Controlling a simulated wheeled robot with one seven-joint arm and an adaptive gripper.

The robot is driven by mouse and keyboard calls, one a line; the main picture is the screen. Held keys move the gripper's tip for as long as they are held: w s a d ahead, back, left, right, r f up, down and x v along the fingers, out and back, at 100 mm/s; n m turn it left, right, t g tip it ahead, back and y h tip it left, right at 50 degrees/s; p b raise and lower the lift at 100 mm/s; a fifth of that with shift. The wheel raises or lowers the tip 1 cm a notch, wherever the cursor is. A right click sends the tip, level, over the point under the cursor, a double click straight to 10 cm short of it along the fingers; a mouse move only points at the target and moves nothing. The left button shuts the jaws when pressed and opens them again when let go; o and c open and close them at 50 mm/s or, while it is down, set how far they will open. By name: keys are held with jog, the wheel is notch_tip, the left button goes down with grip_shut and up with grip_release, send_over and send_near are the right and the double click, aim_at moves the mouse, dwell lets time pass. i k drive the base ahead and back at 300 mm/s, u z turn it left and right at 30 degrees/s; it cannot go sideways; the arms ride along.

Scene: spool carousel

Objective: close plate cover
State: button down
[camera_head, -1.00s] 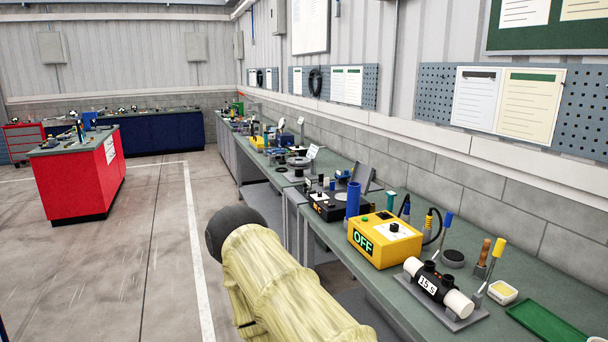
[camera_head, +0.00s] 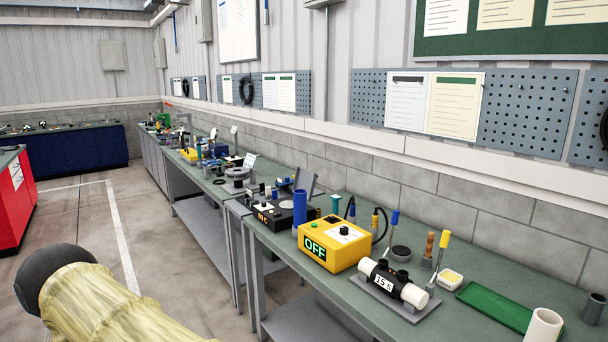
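A black box with a small orange display (camera_head: 268,217) stands on the long green-topped bench. A grey flat panel (camera_head: 305,181), which looks like the plate cover, stands raised and tilted at its back right. The blue cylinder in front hides part of the box, and the hinge cannot be made out. My arm, in a pale yellow sleeve with a dark rounded end, shows at the lower left, apart from the bench. My gripper is not in view.
A blue cylinder (camera_head: 299,208) and a yellow box reading OFF (camera_head: 335,243) stand close to the black box. A white pipe in a holder (camera_head: 393,286), a green tray (camera_head: 494,308) and upright tools are to the right. Open floor (camera_head: 95,225) lies left of the bench.

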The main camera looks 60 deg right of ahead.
aim_at(305, 179)
jog(key=z, duration=0.35)
jog(key=i, duration=1.25)
jog(key=z, duration=0.85)
